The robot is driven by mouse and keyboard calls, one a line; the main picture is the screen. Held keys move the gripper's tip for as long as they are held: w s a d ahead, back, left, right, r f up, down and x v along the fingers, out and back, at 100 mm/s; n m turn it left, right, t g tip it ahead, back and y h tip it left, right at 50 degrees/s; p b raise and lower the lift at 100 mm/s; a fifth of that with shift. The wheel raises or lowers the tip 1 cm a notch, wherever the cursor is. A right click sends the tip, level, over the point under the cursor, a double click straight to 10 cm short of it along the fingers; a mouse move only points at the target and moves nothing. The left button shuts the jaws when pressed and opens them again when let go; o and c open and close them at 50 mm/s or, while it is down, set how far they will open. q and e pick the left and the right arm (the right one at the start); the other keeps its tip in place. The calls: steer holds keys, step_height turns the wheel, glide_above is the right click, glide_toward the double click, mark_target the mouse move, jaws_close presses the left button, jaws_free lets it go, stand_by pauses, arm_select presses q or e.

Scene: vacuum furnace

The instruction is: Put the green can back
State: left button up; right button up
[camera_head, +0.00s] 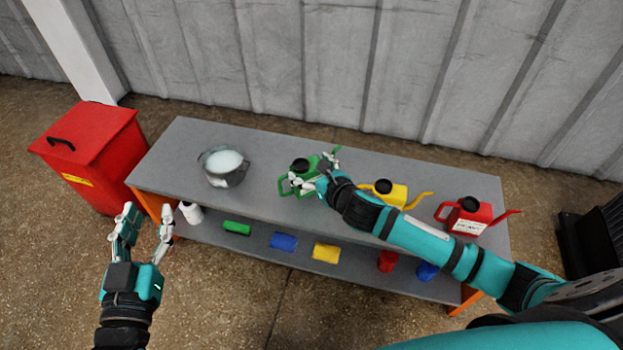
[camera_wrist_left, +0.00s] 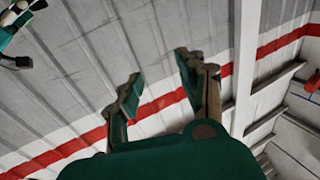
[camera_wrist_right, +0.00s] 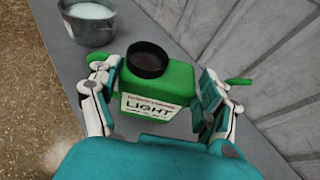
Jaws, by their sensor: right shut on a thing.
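The green can (camera_head: 303,168) has a dark cap and stands on the table's top shelf, between the metal bucket and the yellow can. In the right wrist view the green can (camera_wrist_right: 160,88) shows a white label reading "LIGHT" and looks upright. My right gripper (camera_head: 312,180) is shut on the green can, with a finger on each side of its body (camera_wrist_right: 158,105). Whether the can touches the shelf is hard to tell. My left gripper (camera_head: 142,230) is open and empty, in front of the table's left end. Its fingers (camera_wrist_left: 160,90) show apart in the left wrist view.
The grey table (camera_head: 345,157) bears a bucket (camera_head: 223,168), a yellow can (camera_head: 392,192) and a red can (camera_head: 468,215). Its lower shelf holds several coloured items and a white container (camera_head: 191,212). A red bin (camera_head: 92,155) stands at left; a wall runs behind.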

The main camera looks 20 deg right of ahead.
step_height(320, 180, down, 2)
steer(key=shift+f+b, duration=0.25)
steer(key=shift+b, duration=0.25)
arm_select(q)
steer(key=shift+s+d+r+t+h, duration=0.15)
steer(key=shift+r+t+h, duration=0.1)
steer(key=shift+r+t, duration=0.5)
steer(key=shift+s+d+r+t+h, duration=0.15)
steer(key=shift+r+t, duration=0.3)
steer(key=shift+r, duration=0.65)
steer(key=shift+s+r+t+h, duration=0.1)
steer(key=shift+r+t+h, duration=0.2)
steer(key=shift+r+t, duration=0.45)
steer(key=shift+r, duration=0.15)
arm_select(e)
steer(key=shift+f, duration=0.1)
steer(key=o, duration=1.6)
steer(key=shift+c, duration=0.2)
